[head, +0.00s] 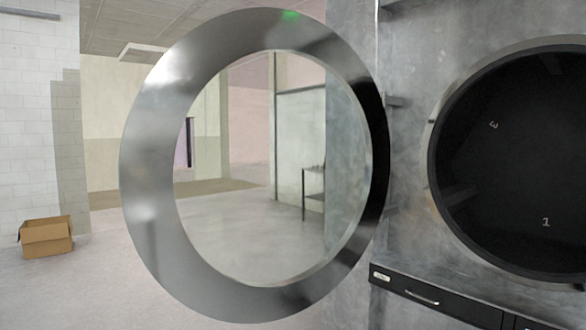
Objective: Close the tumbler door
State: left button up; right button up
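The tumbler door (152,190) is a large round metal ring with a clear middle, in the centre-left of the head view. It stands open, swung out to the left of the machine. Its right edge is near the hinge side, beside the machine's front panel (405,180). The round dark tumbler opening (515,160) is uncovered at the right, with small white numbers inside. A small green mark (289,15) shows on the top of the door ring. Neither of my grippers shows in the head view.
A black drawer with a handle (421,298) lies below the tumbler opening. An open cardboard box (46,237) sits on the floor at the far left. A small table (313,187) shows through the door's middle.

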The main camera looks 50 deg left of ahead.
aim_at(155, 120)
jog(key=k+j, duration=0.1)
jog(key=j, duration=0.55)
jog(key=k+j+z, duration=0.1)
jog(key=j, duration=0.5)
jog(key=k+j, duration=0.15)
jog(key=j, duration=0.5)
jog(key=k+j+z, duration=0.1)
jog(key=j, duration=0.5)
jog(key=k+j, duration=0.15)
jog(key=j, duration=0.5)
jog(key=k+j+z, duration=0.15)
jog(key=j, duration=0.45)
jog(key=k+j, duration=0.2)
jog(key=j, duration=0.4)
jog(key=k+j+z, duration=0.1)
jog(key=j, duration=0.5)
jog(key=j+u, duration=0.1)
jog(key=j, duration=0.6)
jog(key=i+j+u, duration=0.15)
jog(key=j, duration=0.55)
jog(key=k+j, duration=0.05)
